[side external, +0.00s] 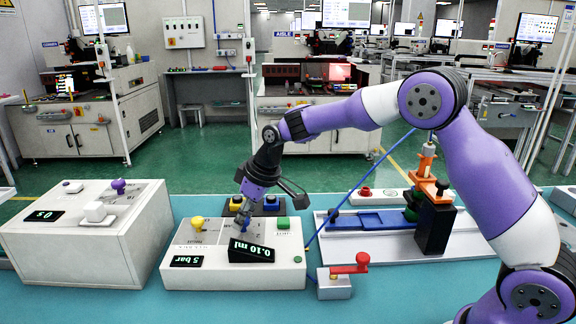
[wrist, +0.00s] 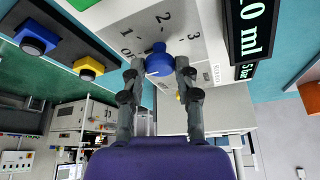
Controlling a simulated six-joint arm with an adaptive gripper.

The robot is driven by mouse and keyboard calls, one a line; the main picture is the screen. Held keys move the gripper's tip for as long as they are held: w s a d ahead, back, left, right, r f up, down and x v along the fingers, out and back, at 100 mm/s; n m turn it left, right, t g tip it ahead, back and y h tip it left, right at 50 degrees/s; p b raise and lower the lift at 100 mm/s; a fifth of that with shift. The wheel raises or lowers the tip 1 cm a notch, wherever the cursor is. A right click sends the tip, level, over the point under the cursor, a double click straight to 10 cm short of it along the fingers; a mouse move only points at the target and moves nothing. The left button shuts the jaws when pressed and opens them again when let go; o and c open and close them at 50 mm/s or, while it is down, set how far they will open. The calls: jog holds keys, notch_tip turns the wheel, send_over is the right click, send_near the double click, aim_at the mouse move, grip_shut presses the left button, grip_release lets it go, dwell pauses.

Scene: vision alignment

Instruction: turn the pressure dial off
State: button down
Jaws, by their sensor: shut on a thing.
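A white control box (side external: 180,277) holds the dials and carries a "5 bar" display (side external: 186,261) and a "0.10 ml" display (side external: 251,251). My gripper (side external: 243,232) points down over the middle of the box. In the wrist view, my gripper (wrist: 160,68) has one finger on each side of a round blue dial (wrist: 158,60) and is shut on it. Numbers including 1, 2 and 3 are printed around this dial. A yellow knob (side external: 197,224) stands left of my gripper, nearer the "5 bar" display. The blue dial is mostly hidden in the side view.
A green button (side external: 283,223) sits at the box's right. A blue button (side external: 271,203) and a yellow button (side external: 236,204) stand behind. A larger box (side external: 80,250) with a purple knob (side external: 118,186) is left; an orange-and-blue fixture (side external: 385,220) is right.

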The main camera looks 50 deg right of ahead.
jog(key=shift+f, duration=0.1)
jog(key=c, duration=0.6)
grip_release()
jog(key=shift+v, duration=6.05)
jog(key=shift+s, duration=0.1)
